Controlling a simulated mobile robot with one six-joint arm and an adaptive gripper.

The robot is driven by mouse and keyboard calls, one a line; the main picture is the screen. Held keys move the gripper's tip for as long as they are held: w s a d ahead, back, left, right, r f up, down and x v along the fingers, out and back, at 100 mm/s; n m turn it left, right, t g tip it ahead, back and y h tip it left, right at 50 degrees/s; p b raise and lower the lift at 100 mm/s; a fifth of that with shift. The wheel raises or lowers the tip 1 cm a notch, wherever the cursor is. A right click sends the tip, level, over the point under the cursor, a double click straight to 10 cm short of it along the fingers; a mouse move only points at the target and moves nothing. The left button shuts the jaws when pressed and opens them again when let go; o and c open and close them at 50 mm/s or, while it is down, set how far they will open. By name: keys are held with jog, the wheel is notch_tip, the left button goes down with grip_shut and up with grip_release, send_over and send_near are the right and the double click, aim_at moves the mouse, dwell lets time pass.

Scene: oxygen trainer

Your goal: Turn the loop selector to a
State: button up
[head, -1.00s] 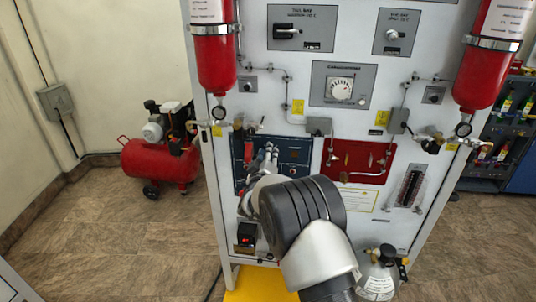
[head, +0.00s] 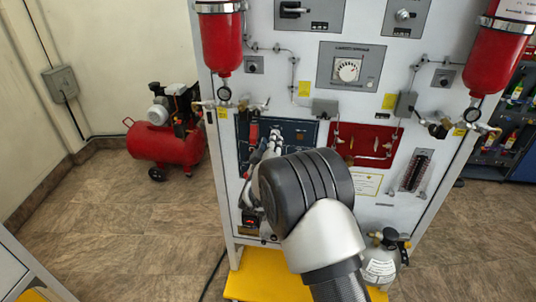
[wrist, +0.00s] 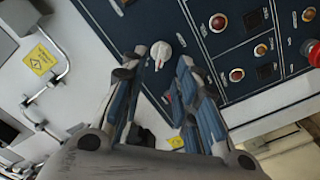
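A white knob (wrist: 160,52) with a pointer shape sits near the edge of the dark blue panel (wrist: 215,70) in the wrist view; I cannot read its label or confirm that it is the loop selector. My gripper (wrist: 159,66) is open, with its two fingers apart on either side of the line to the knob. I cannot tell whether either fingertip touches the knob. A small red-tipped part (wrist: 168,97) shows between the fingers. In the head view, my gripper (head: 272,143) is in front of the blue panel (head: 300,130), and my arm hides much of that panel.
Red indicator lamps (wrist: 237,75) and switches sit beside the knob. A red panel (head: 365,143) is to the right. Red cylinders (head: 222,43) hang above. A yellow base (head: 255,275), a gas bottle (head: 381,262) and a red compressor (head: 165,142) stand lower down.

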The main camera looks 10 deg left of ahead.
jog(key=s, duration=0.7)
jog(key=shift+s, duration=0.4)
jog(key=shift+a, duration=0.1)
jog(key=s+d+r+m+g+y, duration=0.3)
jog(key=s+d+r+g, duration=0.3)
jog(key=s+d+r, duration=0.4)
jog(key=s+d+f+m+g, duration=0.1)
jog(key=s+d, duration=0.3)
jog(key=s, duration=0.7)
jog(key=s+d+f+m+g+h, duration=0.1)
jog(key=s+d+m+g, duration=0.2)
jog(key=s, duration=0.8)
jog(key=s+d+m+g+h, duration=0.1)
jog(key=s+d+g, duration=0.2)
jog(key=s+d, duration=0.3)
jog(key=s, duration=0.5)
jog(key=shift+d+f+m, duration=0.25)
jog(key=shift+f+m, duration=0.15)
